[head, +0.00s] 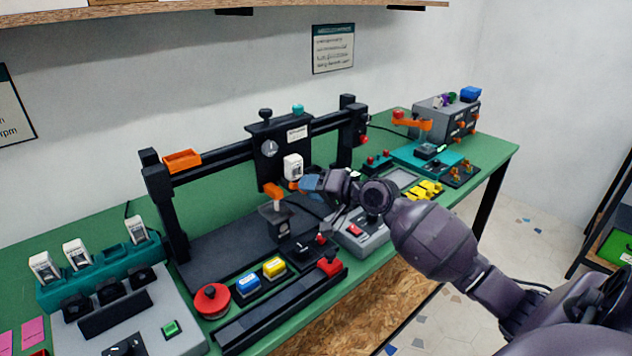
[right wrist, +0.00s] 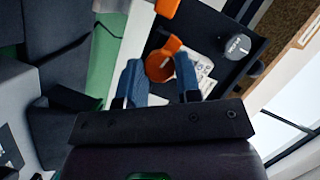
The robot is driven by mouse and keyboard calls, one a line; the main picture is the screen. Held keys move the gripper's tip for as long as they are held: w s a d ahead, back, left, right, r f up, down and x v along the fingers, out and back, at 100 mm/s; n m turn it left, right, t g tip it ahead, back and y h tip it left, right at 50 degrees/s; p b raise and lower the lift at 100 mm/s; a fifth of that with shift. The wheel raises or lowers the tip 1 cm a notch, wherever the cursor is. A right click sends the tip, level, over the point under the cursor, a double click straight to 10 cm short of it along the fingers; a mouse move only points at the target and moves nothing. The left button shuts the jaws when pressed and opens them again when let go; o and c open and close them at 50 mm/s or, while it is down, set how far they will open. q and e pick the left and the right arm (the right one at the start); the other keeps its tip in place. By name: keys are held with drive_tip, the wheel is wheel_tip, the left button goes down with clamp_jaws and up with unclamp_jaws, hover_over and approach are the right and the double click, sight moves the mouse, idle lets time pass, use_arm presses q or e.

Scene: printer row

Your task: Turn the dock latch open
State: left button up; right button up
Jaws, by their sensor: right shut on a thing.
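The orange latch (right wrist: 158,68) shows between the blue fingers of my right gripper in the right wrist view. It has a rounded part and a short arm, and lies against a dark plate with a white label. My right gripper (right wrist: 159,78) is shut on it. In the head view the right gripper (head: 308,183) reaches in from the right to the front of the black gantry carriage (head: 268,165), just below a white cartridge (head: 292,166). Its fingers partly hide the orange part there. My left gripper is not in view.
A round dial (right wrist: 237,46) sits beside the latch. The black gantry (head: 160,182) spans the green bench. Red, blue and yellow buttons (head: 274,267) lie in front. A grey-and-teal dock (head: 100,277) fills the near left.

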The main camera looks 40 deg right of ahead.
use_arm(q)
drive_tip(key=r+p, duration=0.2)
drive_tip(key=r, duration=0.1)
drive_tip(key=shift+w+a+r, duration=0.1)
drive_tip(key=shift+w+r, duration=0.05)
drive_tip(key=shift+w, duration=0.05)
use_arm(e)
drive_tip(key=shift+n+h, duration=0.5)
drive_tip(key=shift+n, duration=0.5)
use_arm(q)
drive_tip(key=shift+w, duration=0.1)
use_arm(e)
drive_tip(key=o, duration=0.9)
